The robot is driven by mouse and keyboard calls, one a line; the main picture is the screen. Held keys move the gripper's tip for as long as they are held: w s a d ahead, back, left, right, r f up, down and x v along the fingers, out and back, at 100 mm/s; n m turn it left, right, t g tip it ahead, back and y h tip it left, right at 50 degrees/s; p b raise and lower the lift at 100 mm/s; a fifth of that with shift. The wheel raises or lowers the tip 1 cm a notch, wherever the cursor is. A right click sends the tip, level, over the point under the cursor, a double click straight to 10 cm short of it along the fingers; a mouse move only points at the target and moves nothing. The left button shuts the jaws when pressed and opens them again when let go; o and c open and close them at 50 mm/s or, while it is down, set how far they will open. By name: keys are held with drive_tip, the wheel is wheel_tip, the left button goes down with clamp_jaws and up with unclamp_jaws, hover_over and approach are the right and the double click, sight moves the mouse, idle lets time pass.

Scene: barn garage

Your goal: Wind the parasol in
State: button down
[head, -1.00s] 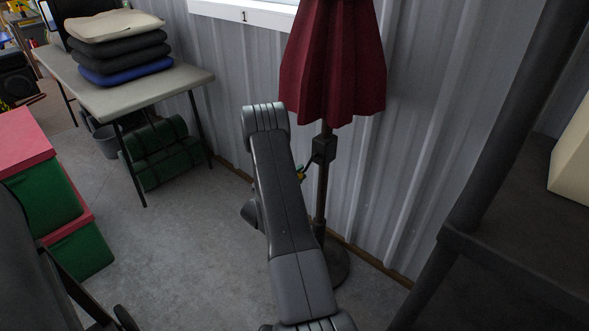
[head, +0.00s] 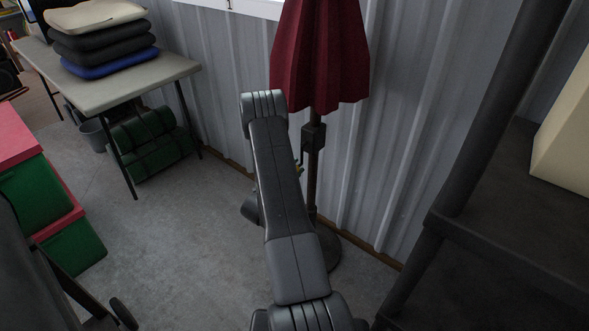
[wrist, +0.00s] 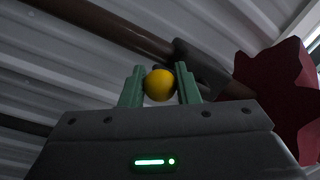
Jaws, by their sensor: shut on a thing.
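The parasol's dark red canopy (head: 322,60) hangs folded around its pole in the head view. A dark crank housing (head: 313,137) sits on the pole below it, and the round base (head: 328,254) stands on the floor. In the wrist view, the green fingers of my gripper (wrist: 160,86) are shut on the yellow crank knob (wrist: 159,85), one finger on each side. The housing (wrist: 198,68) and the red canopy (wrist: 278,100) show behind it. In the head view my arm hides most of the gripper and crank.
A table (head: 120,86) with stacked cushions (head: 102,38) stands at the left, with green rolls (head: 150,140) beneath. Red and green boxes (head: 40,190) are at the left edge. A dark shelf (head: 500,226) is close on the right. The corrugated wall stands behind the parasol.

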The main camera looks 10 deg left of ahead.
drive_tip(key=c, duration=1.1)
unclamp_jaws()
drive_tip(key=v, duration=1.4)
drive_tip(key=shift+f, duration=0.1)
drive_tip(key=shift+w+d, duration=0.1)
drive_tip(key=shift+w, duration=0.05)
drive_tip(key=x, duration=1.3)
drive_tip(key=shift+w+d, duration=0.2)
drive_tip(key=shift+w, duration=0.1)
